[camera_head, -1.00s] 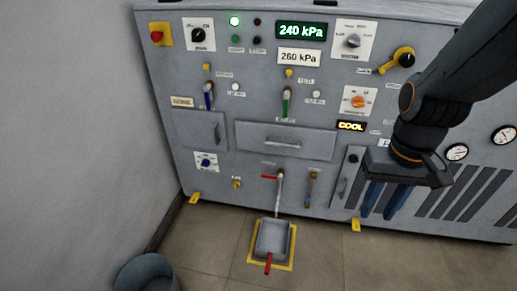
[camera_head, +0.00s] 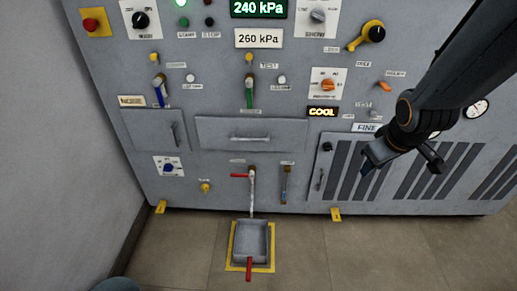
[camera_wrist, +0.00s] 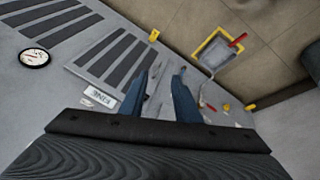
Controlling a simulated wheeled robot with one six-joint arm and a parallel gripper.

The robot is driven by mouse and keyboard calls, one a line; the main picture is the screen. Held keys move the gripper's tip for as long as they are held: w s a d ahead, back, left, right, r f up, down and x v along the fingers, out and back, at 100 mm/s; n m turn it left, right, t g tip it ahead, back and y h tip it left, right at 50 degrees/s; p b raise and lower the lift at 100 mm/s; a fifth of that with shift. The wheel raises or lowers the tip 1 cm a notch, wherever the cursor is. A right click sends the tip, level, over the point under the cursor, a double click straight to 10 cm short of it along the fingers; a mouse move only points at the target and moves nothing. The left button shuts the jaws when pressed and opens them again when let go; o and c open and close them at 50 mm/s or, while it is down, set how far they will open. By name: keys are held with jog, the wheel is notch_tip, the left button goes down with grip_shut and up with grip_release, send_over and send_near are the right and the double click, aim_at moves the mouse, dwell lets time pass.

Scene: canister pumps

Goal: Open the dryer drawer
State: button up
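A wide grey drawer (camera_head: 222,131) with a horizontal bar handle (camera_head: 250,139) sits in the middle of the machine's front panel. It looks shut, flush with the panel. Its label is too small to read, so I cannot tell for sure that it is the dryer drawer. My gripper (camera_head: 368,168) is to the right of this drawer, in front of the slatted vents, apart from the handle. In the wrist view my gripper (camera_wrist: 168,68) shows two blue fingers spread apart with nothing between them. The drawer cannot be made out in the wrist view.
A small door (camera_head: 150,130) with a vertical handle is left of the drawer. A red-handled valve (camera_head: 242,176) is below it, above a grey tray (camera_head: 235,245) on the floor. Knobs and levers cover the upper panel. Open floor (camera_head: 400,250) lies at front right.

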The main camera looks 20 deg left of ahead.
jog(key=w+a+f+n+t+y+b, duration=0.2)
jog(key=w+a+f+n+t+b, duration=0.15)
jog(key=w+a+f+n, duration=0.4)
jog(key=n+y+b, duration=1.1)
jog(key=n+y, duration=0.1)
jog(key=n, duration=0.1)
send_near(251, 140)
jog(key=x, duration=0.9)
jog(key=shift+a+b, duration=0.25)
jog(key=shift+b, duration=0.1)
jog(key=shift+c, duration=0.2)
grip_shut()
jog(key=shift+d, duration=0.1)
